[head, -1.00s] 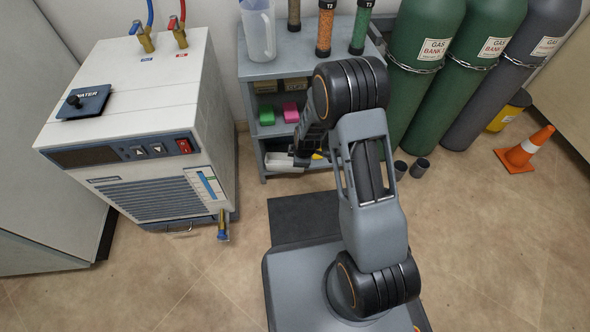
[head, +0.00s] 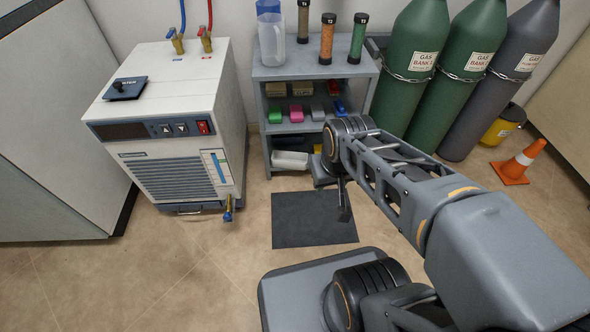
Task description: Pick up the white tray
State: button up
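The white tray (head: 290,160) sits on the bottom shelf of the grey shelf unit, towards its left side. It is small and partly shaded in the head view. The end of my arm is to the right of the tray and in front of the shelf. My gripper (head: 343,207) appears as a thin dark shape hanging above the floor, apart from the tray. Its fingers are too small and dark to tell whether they are open or shut. I see nothing held in it.
The grey shelf unit (head: 316,72) carries a clear jug (head: 271,36) and several capped tubes on top, with coloured boxes on the middle shelf. A white chiller (head: 172,128) stands left. Gas cylinders (head: 412,65) stand right. A dark mat (head: 312,219) lies on the floor in front.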

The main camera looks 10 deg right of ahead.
aim_at(290, 160)
jog(key=k, duration=1.05)
jog(key=z, duration=0.8)
jog(key=i, duration=1.25)
jog(key=u, duration=0.7)
jog(key=i, duration=0.25)
jog(key=u, duration=0.4)
